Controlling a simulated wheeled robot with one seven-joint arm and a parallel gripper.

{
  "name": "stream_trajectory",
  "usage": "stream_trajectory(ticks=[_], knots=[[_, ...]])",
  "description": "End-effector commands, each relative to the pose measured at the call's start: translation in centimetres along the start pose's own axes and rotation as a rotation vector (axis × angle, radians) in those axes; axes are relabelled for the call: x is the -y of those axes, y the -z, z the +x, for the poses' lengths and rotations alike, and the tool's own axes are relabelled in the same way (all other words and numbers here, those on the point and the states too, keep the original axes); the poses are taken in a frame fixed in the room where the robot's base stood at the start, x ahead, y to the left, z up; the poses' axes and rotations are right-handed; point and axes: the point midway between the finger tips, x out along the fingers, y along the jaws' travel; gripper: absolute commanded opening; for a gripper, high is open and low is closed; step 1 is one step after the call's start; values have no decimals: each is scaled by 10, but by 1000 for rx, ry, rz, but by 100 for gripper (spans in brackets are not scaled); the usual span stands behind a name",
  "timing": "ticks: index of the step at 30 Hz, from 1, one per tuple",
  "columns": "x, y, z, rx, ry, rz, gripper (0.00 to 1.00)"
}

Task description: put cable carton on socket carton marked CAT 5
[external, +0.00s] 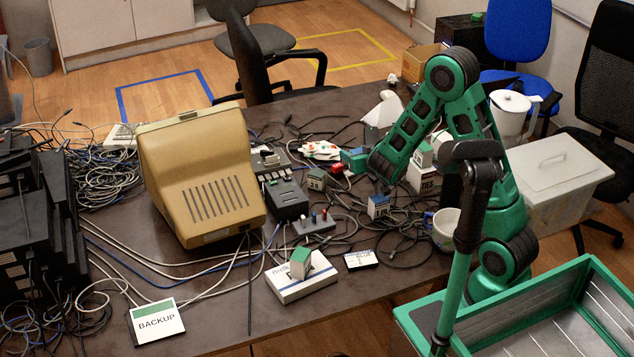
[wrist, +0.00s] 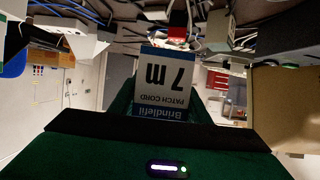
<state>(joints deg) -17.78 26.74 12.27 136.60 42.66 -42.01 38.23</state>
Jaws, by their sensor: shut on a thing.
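My gripper (external: 357,161) is low over the middle of the table in the external view, partly hidden by my own arm. In the wrist view it is shut on a white cable carton (wrist: 166,80) with a blue band. Its print reads "Brindlefil", "PATCH CORD" and "7 m", and appears upside down. No "CAT 5" mark can be read.
Loose cables cover much of the table. A beige monitor (external: 200,175) stands at left, with dark devices (external: 288,200) beside it. A white mug (external: 446,228) and a larger green-and-white box (external: 423,172) are near my arm. A BACKUP card (external: 157,322) lies at front left.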

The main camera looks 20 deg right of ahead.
Motion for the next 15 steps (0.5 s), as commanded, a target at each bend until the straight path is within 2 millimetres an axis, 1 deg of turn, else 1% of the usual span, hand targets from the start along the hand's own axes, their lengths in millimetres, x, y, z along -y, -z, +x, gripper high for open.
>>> stream_trajectory(ticks=[4,5,8,11,14,15], knots=[[2,2,-2,-1,-5,2,18],[0,2,-1,0,-12,4,18],[-14,4,10,-1,-57,22,18],[-41,7,26,-1,-145,59,18],[-81,13,43,-3,-272,111,18],[-99,17,49,-4,-331,135,18]])
